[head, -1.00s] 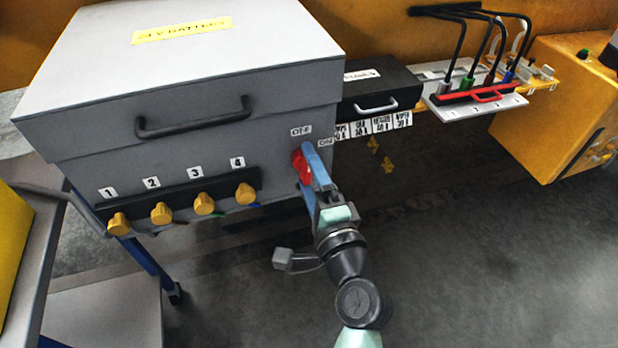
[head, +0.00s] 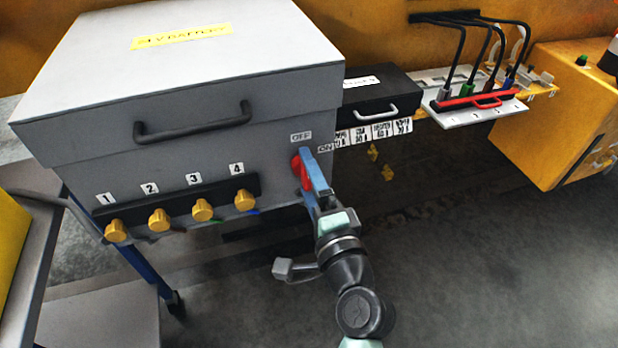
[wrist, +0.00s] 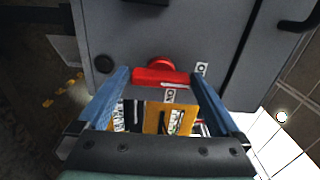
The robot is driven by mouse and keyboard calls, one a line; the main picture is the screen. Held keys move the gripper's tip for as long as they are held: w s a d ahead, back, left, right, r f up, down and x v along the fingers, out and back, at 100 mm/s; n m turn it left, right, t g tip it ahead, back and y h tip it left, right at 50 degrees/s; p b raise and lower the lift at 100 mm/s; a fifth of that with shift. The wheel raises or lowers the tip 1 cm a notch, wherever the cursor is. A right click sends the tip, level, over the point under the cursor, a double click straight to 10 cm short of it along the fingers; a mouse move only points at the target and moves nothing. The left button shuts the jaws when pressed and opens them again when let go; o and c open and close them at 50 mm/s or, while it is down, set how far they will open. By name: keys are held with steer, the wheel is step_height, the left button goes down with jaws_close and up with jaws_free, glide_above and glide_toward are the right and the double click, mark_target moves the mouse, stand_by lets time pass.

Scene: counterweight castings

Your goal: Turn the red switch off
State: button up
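The red switch (head: 299,166) is on the front of the grey cabinet (head: 270,130), near its right edge. An OFF label (head: 301,136) is above it and an ON label (head: 325,148) to its right. In the wrist view the switch's red bar (wrist: 160,76) lies across the gap between my fingertips. My gripper (wrist: 160,82) is open, with its blue fingers on either side of the bar. I cannot tell whether the fingertips touch it. In the head view a blue finger (head: 316,172) partly hides the switch.
Several yellow knobs (head: 202,211) line the cabinet front to the left. A black box (head: 378,91) with a handle and a white connector strip (head: 478,115) with cables are to the right. A yellow cabinet (head: 570,120) stands farther right. Floor below is clear.

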steer(key=b+v, duration=0.1)
steer(key=v, duration=1.2)
steer(key=shift+b, duration=0.4)
steer(key=w+a+r+n+t, duration=0.1)
steer(key=w+r+n, duration=0.15)
steer(key=r, duration=0.55)
steer(key=w+a+r+n+t+h, duration=0.15)
steer(key=r+n, duration=0.25)
steer(key=r, duration=0.4)
steer(key=w+a+r+n+t, duration=0.15)
steer(key=r+n, duration=0.25)
steer(key=r, duration=0.4)
steer(key=s+r+n+t+h+p, duration=0.2)
steer(key=r+p, duration=0.4)
steer(key=r, duration=1)
steer(key=s+r+n+t+h+p, duration=0.1)
steer(key=s+r+t+p, duration=0.3)
steer(key=r, duration=1.1)
steer(key=s+h+p, duration=0.1)
steer(key=p, duration=0.2)
steer(key=shift+s+r+n, duration=0.25)
steer(key=shift+r+n, duration=0.1)
steer(key=shift+r, duration=0.05)
